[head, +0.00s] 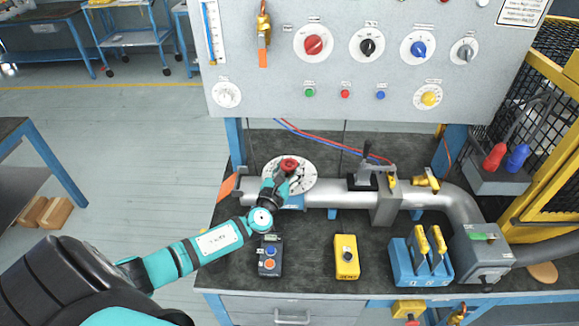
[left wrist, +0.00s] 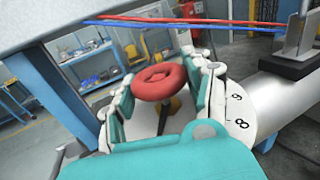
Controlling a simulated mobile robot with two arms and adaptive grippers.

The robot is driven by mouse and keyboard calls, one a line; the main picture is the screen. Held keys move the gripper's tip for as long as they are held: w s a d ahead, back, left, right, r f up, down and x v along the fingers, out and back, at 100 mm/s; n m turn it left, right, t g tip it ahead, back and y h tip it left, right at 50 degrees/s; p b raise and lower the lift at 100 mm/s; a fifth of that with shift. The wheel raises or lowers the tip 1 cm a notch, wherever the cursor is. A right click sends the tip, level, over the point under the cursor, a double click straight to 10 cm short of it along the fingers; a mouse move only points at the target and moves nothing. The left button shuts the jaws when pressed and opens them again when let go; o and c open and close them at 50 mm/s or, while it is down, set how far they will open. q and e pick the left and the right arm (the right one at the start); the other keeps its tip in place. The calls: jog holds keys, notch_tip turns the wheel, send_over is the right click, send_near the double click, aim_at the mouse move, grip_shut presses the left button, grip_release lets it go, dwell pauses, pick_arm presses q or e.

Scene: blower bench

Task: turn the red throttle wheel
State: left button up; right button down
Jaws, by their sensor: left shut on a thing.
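The red throttle wheel (head: 289,164) stands in front of a white numbered dial (head: 305,180) on the left part of the grey pipe. My left gripper (head: 284,176) reaches it from the lower left and is shut on it. In the left wrist view the red wheel (left wrist: 158,82) sits between the two fingers of my left gripper (left wrist: 163,88), with its stem below. Part of the dial (left wrist: 240,112) shows behind the right finger, with the numbers 8 and 9 readable. My right gripper is in neither view.
A grey panel (head: 270,90) with several knobs rises behind the bench. A black lever (head: 365,165) stands on the pipe to the right. A grey control box (head: 270,256), a yellow box (head: 346,258) and a blue holder (head: 422,265) stand along the front of the dark bench top.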

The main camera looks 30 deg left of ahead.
pick_arm(q)
jog(key=shift+d+r+n+g+y+p, duration=0.1)
jog(key=shift+n+g+y+p, duration=0.05)
jog(key=shift+n+y+p, duration=0.4)
jog(key=shift+r+n+g+y+p, duration=0.15)
jog(key=shift+n+y+p, duration=0.15)
jog(key=shift+y, duration=0.35)
jog(key=shift+f+n+g+y, duration=0.15)
jog(key=shift+n+g+y, duration=0.25)
jog(key=shift+y, duration=0.3)
jog(key=shift+f+n+g+y, duration=0.1)
jog(key=shift+n+g+y, duration=0.7)
jog(key=shift+n+y, duration=0.55)
jog(key=o, duration=1.2)
jog(key=shift+s, duration=0.1)
jog(key=v, duration=1.1)
jog(key=shift+s+d, duration=0.3)
jog(key=shift+f, duration=0.1)
